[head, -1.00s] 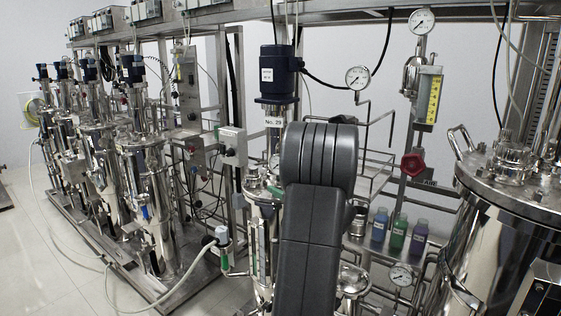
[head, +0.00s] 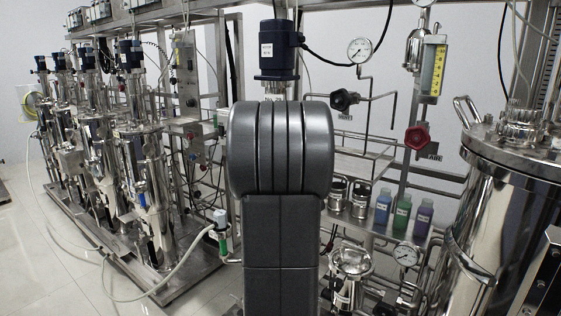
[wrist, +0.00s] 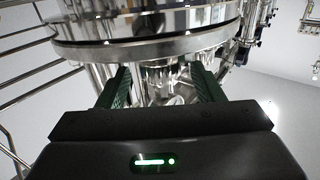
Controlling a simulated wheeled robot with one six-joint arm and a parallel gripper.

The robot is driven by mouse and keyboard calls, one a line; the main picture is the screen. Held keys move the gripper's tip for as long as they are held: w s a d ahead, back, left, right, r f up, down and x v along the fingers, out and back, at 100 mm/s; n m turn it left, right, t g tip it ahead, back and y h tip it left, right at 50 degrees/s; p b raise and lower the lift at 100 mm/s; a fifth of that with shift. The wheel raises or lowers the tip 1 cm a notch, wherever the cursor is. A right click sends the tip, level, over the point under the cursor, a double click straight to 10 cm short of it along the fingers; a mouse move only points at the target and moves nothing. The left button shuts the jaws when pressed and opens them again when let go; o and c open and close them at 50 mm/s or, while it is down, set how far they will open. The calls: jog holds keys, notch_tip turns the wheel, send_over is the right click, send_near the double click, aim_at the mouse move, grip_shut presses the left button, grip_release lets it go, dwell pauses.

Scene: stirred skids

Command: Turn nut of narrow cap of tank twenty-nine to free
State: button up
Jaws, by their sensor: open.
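Tank twenty-nine stands behind my arm in the head view. Its dark blue motor (head: 278,48) shows above my arm, but its lid and narrow cap are hidden there. In the wrist view my gripper (wrist: 160,76) is open, with its two green fingers apart. A shiny metal part (wrist: 158,84) shows between and beyond the fingers, under a wide round steel flange (wrist: 150,47). I cannot tell whether this part is the cap's nut, or whether the fingers touch it. My gripper is not visible in the head view.
A large steel vessel (head: 510,210) stands at the right. Blue, green and purple bottles (head: 403,210) stand on a shelf near a red valve knob (head: 417,138) and a black knob (head: 343,99). Other tanks (head: 140,185) line the left, with open floor in front.

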jog(key=shift+a+m+t+h+p, duration=0.15)
jog(key=shift+m+h+p, duration=0.3)
jog(key=shift+h, duration=0.25)
jog(key=shift+a+m+t+h+p, duration=0.15)
jog(key=shift+m+h+p, duration=0.25)
jog(key=shift+h, duration=0.3)
jog(key=shift+d, duration=0.1)
